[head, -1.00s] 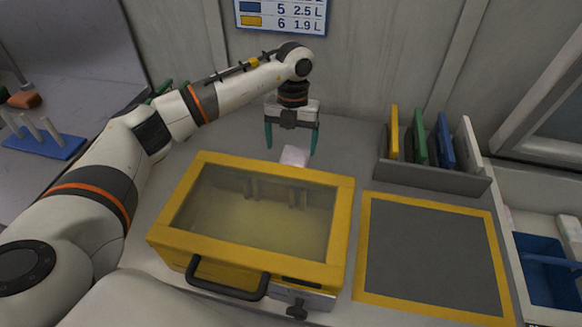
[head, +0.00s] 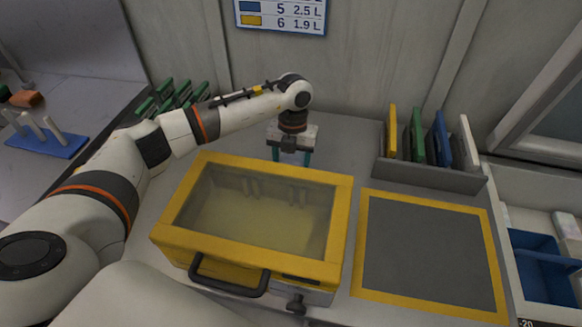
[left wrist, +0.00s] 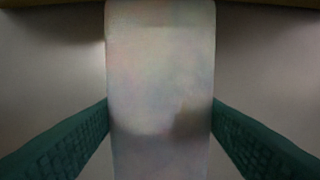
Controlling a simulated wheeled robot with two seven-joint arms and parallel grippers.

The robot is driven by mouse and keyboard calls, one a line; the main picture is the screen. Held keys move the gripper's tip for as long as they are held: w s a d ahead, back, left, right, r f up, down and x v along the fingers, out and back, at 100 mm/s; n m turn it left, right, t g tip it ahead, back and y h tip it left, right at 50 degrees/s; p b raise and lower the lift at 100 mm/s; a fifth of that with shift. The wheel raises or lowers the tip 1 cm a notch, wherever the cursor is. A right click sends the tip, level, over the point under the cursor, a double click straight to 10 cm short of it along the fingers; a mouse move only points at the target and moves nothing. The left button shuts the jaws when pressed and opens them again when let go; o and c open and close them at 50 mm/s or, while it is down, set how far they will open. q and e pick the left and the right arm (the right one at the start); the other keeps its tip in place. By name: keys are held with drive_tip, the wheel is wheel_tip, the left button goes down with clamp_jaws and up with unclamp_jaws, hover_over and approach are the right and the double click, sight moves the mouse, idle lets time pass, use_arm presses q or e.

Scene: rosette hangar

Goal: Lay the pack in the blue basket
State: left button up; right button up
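The pack (left wrist: 160,70) is a pale whitish block that fills the middle of the left wrist view. My left gripper (head: 291,158) is low behind the yellow-framed box, fingers pointing down. In the left wrist view its green fingers (left wrist: 160,120) meet the pack's two sides, so it looks shut on the pack. In the head view the pack is hidden behind the gripper and the box. The blue basket (head: 548,258) stands at the far right edge, with a bar across it, partly cut off by the frame. My right gripper is not in view.
The yellow box (head: 250,250) with a clear lid and dark handle stands in front of the left gripper. A grey mat with yellow border (head: 430,255) lies to its right. A rack (head: 435,176) of coloured panels stands behind the mat.

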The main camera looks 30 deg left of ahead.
use_arm(q)
drive_tip(key=c, duration=0.5)
drive_tip(key=shift+r, duration=0.15)
drive_tip(key=shift+c, duration=0.2)
wheel_tip(320, 180, up, 18)
drive_tip(key=b, duration=0.1)
